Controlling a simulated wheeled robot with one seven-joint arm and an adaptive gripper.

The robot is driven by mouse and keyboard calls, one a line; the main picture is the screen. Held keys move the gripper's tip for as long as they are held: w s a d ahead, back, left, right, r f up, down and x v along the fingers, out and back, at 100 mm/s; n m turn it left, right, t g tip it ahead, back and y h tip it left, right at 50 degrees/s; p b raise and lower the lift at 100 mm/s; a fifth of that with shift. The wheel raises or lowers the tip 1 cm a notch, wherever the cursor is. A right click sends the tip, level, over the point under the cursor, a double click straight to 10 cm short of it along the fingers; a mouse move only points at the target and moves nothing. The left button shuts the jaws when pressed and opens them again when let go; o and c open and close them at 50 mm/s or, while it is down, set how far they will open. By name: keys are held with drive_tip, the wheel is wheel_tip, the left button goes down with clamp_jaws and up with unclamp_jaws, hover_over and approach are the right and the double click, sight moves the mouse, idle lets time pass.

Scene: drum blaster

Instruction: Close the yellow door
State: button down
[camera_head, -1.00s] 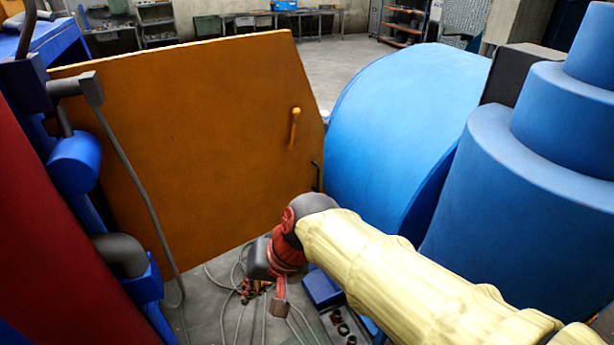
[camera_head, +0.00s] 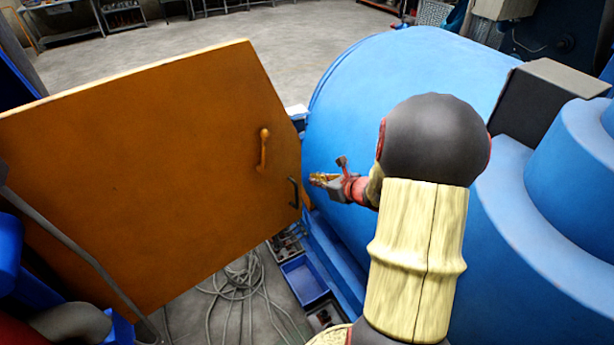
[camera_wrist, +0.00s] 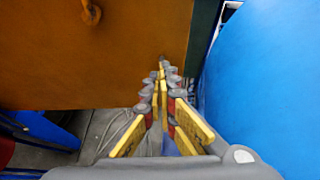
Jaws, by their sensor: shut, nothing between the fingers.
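The yellow door (camera_head: 150,160) is an orange-yellow panel, standing at an angle on the left of the head view, its right edge close to the blue drum. It carries a yellow handle (camera_head: 264,150) and a dark pull bar (camera_head: 294,192) near that right edge. My gripper (camera_head: 314,179) is shut and empty, to the right of the door's right edge and in front of the drum in the head view. In the wrist view the yellow-tipped fingers (camera_wrist: 160,72) point toward the door panel (camera_wrist: 110,55) near its right edge. I cannot tell whether they touch it.
The large blue drum (camera_head: 400,75) fills the right side. Grey cables (camera_head: 238,285) and a blue bin (camera_head: 304,280) lie on the floor below the door. The concrete floor (camera_head: 200,50) behind the door is open, with shelves at the back.

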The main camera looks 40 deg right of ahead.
approach(287, 170)
wheel_tip(287, 170, down, 3)
drive_tip(key=shift+w+d+f, duration=0.1)
drive_tip(key=shift+w, duration=1.1)
drive_tip(key=shift+w+d, duration=0.15)
drive_tip(key=shift+w, duration=1.1)
